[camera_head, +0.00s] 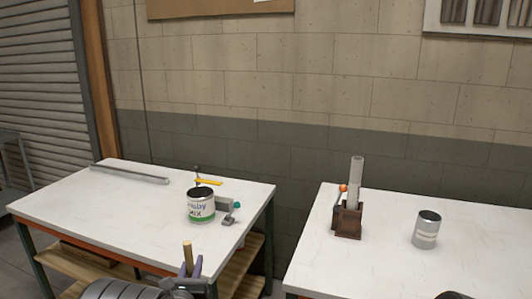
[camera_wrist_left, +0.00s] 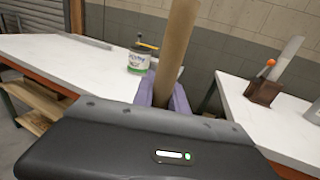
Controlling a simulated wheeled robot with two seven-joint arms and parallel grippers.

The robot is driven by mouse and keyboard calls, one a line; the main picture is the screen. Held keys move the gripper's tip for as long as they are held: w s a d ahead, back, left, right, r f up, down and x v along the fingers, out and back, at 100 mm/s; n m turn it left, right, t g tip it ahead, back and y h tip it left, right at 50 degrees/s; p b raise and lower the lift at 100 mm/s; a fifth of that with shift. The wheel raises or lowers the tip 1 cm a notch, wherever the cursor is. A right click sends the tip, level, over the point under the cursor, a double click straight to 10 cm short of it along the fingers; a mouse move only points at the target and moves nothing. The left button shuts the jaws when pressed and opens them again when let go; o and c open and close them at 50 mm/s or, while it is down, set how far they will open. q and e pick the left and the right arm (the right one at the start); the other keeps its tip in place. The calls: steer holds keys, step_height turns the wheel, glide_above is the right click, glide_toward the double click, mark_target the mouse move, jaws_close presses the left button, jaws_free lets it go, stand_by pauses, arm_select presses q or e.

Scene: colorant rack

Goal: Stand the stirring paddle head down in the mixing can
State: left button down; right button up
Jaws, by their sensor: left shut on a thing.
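The mixing can (camera_head: 201,207) is a white and green labelled can with a dark open top, upright on the left table. It also shows in the left wrist view (camera_wrist_left: 138,63). My left gripper (camera_head: 191,269), with purple fingers, is shut on a wooden shaft, which I take for the stirring paddle (camera_head: 187,252). The gripper is nearer to me than the can, before the left table's front edge, and apart from the can. In the left wrist view the shaft (camera_wrist_left: 177,45) rises between the fingers, slightly tilted. The paddle's head cannot be made out.
Beside the can are a yellow item (camera_head: 208,182) and a small grey tool with a teal knob (camera_head: 231,215). A long grey bar (camera_head: 130,174) lies at the back left. The right table holds a brown holder (camera_head: 349,222) with a tall grey piece and a silver can (camera_head: 426,232).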

arm_select(q)
steer(key=s+f, duration=0.4)
steer(key=s, duration=0.3)
steer(key=shift+s, duration=0.35)
